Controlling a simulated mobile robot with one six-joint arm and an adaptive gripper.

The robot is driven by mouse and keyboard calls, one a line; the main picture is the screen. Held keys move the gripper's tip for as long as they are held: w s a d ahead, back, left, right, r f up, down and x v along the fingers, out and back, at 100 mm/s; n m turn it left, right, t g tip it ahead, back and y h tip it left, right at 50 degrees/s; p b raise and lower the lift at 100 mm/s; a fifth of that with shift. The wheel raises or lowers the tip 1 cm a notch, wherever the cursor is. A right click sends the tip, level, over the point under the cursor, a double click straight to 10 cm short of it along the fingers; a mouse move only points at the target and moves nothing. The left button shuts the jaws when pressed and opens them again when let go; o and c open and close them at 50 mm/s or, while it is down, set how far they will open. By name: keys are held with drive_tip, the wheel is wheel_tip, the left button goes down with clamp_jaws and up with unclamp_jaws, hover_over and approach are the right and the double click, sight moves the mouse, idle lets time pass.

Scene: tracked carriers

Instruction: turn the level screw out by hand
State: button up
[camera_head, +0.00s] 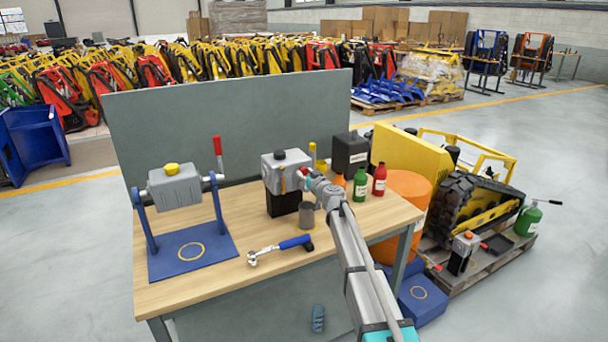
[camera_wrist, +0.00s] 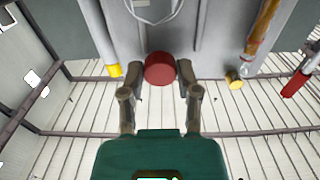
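A grey gearbox housing (camera_head: 280,172) with a black cap on top stands on a black block on the bench. The level screw, a round red head (camera_wrist: 160,68), sits on the housing's face in the middle of the wrist view; it shows as a small red spot in the head view (camera_head: 304,172), partly hidden by my gripper. My gripper (camera_wrist: 161,70) has its two fingers apart, one on each side of the red head. A narrow gap seems to show on both sides; I cannot tell whether either fingertip touches it.
A blue-handled ratchet (camera_head: 281,250) lies on the bench (camera_head: 200,288) at the front. A grey cup (camera_head: 306,215) stands close below my gripper. Green (camera_head: 361,184) and red (camera_head: 379,180) bottles stand to the right. A second grey unit on a blue stand (camera_head: 176,187) is at the left.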

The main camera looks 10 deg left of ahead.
drive_tip(key=shift+c, duration=1.3)
drive_tip(key=n, duration=0.7)
drive_tip(key=shift+a, duration=0.1)
drive_tip(key=shift+n, duration=1.4)
drive_tip(key=shift+n, duration=2.3)
